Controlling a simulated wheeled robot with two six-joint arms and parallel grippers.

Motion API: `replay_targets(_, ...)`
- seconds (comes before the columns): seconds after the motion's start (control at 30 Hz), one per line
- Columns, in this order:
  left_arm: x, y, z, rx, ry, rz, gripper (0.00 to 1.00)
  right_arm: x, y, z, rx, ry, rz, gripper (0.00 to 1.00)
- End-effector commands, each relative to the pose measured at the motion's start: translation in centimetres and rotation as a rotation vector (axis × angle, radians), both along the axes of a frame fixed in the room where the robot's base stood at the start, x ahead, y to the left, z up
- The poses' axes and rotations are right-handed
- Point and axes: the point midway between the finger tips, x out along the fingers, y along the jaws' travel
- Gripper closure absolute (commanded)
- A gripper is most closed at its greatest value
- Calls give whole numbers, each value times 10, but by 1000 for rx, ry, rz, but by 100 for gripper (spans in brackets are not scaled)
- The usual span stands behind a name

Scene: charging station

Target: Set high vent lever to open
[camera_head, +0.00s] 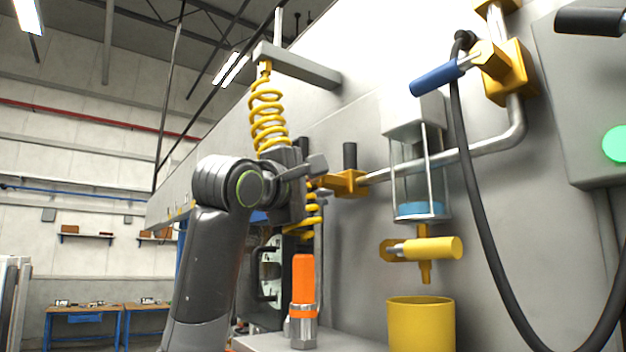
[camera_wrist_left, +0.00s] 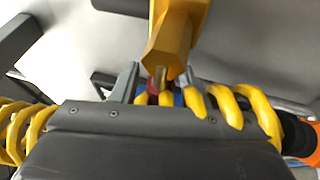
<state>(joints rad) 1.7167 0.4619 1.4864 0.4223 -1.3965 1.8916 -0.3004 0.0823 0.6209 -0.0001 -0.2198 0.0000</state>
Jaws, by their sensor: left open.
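A blue-handled lever (camera_head: 437,77) sticks out to the left from a yellow valve body (camera_head: 510,75) high on the bent pipe. A black upright handle (camera_head: 350,156) stands by a lower yellow fitting (camera_head: 345,182) on the same pipe. No label shows which is the high vent lever. My left gripper (camera_head: 318,172) is open just left of the lower fitting, well below and left of the blue handle. In the left wrist view, a yellow hexagonal part (camera_wrist_left: 176,42) lies just beyond my open fingers (camera_wrist_left: 160,82). Red and blue bits between them are partly hidden.
A yellow coiled hose (camera_head: 268,115) hangs down at my left wrist and crosses in front of the fingers in the wrist view. A glass cylinder (camera_head: 418,180), a yellow lever (camera_head: 430,248), a yellow cup (camera_head: 421,325), an orange-handled tool (camera_head: 303,280) and a black cable (camera_head: 470,190) are nearby.

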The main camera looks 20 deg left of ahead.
Motion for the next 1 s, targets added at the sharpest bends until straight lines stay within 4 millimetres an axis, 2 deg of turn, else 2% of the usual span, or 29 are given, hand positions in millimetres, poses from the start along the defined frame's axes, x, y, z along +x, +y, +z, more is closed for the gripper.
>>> replay_targets(0.2, 0, 0, 0, 0, 0, 0, 59, 0, 0, 0, 0, 1, 0, 64)
replay_targets(0.5, 0, 0, 0, 0, 0, 0, 99, -1, 0, 0, 0, 1, 0, 64)
replay_targets(0.8, 0, 0, 0, 3, -2, 0, 100, -1, 1, -1, 1, 2, 0, 64)
replay_targets(1.0, 8, -6, 2, 37, -27, 0, 100, 0, 1, -1, 1, 1, 0, 64)
